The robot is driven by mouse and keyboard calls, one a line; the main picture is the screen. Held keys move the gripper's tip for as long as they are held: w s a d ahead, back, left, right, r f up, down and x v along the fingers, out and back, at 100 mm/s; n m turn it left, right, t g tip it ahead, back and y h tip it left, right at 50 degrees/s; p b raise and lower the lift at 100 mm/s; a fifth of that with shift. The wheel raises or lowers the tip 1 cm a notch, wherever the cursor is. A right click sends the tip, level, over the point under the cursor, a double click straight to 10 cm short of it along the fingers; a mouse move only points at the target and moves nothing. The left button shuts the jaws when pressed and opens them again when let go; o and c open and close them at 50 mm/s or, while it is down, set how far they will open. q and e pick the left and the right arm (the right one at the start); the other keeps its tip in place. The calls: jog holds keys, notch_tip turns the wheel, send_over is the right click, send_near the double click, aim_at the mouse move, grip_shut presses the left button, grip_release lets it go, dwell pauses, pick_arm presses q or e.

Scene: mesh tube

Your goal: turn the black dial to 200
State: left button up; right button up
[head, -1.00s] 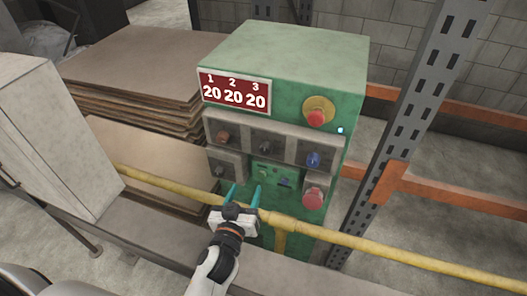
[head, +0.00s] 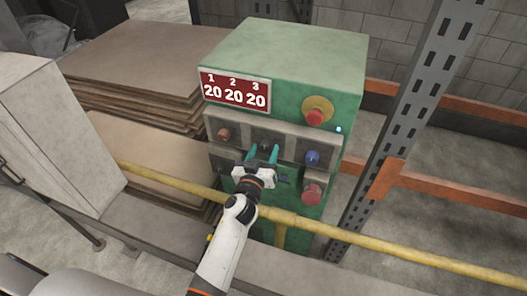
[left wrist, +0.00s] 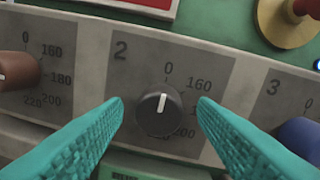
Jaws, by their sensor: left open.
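The black dial (head: 264,147) is the middle one, number 2, in the upper row of the green machine (head: 292,50). In the left wrist view the black dial (left wrist: 160,108) has its white mark pointing nearly straight up, close to the 0. The 160 and 200 show at its right; the right finger hides part of the scale. My left gripper (head: 262,153) is open and empty, with one fingertip on each side of the dial in the picture; I see no contact. The red display (head: 234,90) reads 20 under 1, 2 and 3. My right gripper is out of view.
A brown dial (head: 222,134) sits left of the black one and a blue dial (head: 312,158) right of it. Red buttons are above (head: 315,116) and below (head: 311,192) the blue dial. A yellow rail (head: 365,248) crosses in front of the machine.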

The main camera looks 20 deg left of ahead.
pick_arm(q)
jog(key=c, duration=1)
